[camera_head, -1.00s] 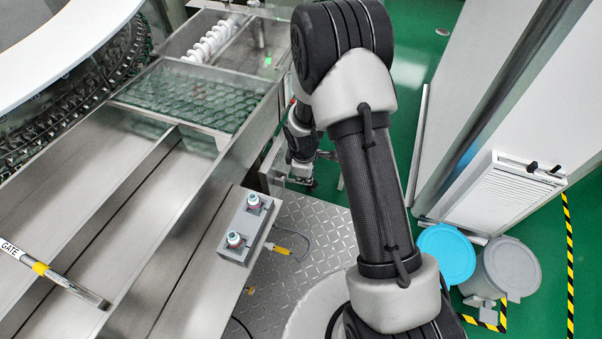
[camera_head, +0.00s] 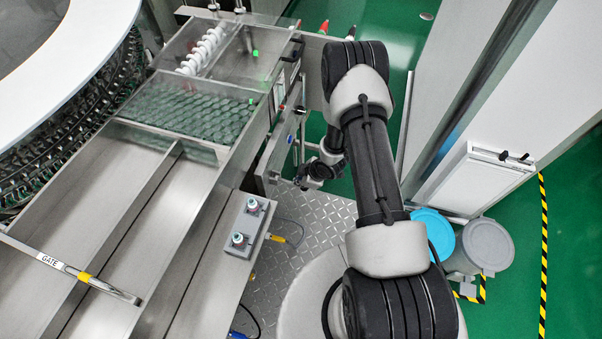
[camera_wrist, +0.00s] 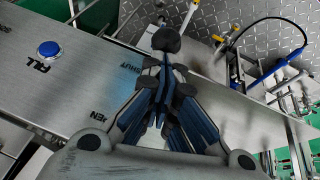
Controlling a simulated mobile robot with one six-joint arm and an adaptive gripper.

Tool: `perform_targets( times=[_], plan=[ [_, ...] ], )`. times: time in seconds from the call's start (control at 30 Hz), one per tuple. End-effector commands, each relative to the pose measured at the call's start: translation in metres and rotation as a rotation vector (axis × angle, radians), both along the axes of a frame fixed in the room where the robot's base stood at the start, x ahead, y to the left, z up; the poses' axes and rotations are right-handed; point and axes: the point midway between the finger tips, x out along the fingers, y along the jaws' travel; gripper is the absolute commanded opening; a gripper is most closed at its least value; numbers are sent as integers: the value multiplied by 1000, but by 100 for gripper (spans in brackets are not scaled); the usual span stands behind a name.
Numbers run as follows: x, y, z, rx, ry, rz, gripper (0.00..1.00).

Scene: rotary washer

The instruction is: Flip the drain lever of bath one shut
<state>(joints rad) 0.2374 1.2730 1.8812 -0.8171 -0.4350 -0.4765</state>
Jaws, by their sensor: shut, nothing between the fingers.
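My gripper (camera_wrist: 166,44) is shut and empty in the wrist view, its fingertips above a metal panel (camera_wrist: 60,85). The panel bears a blue button (camera_wrist: 48,48) with a FILL label and the printed word SHUT (camera_wrist: 130,69). A partly covered label ending in EN (camera_wrist: 98,115) lies closer to the gripper base. In the head view my gripper (camera_head: 308,184) hangs low beside the washer's side panel (camera_head: 272,155), partly hidden by my arm.
In the head view, a two-button box (camera_head: 247,227), the GATE bar (camera_head: 75,272) and a glass-covered bath (camera_head: 190,110) are on the left. Bins (camera_head: 485,245) stand right.

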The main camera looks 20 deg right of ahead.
Motion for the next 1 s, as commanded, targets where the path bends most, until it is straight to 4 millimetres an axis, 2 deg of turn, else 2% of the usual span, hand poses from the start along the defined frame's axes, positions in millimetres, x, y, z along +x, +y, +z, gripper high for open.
perform_targets(
  times=[0.27,0.6,1.0],
  plan=[
    [-5,-3,-13,132,-89,-4,0],
    [-8,-6,-41,309,-217,-4,0],
    [-7,-5,-57,314,-221,0,0]
  ],
)
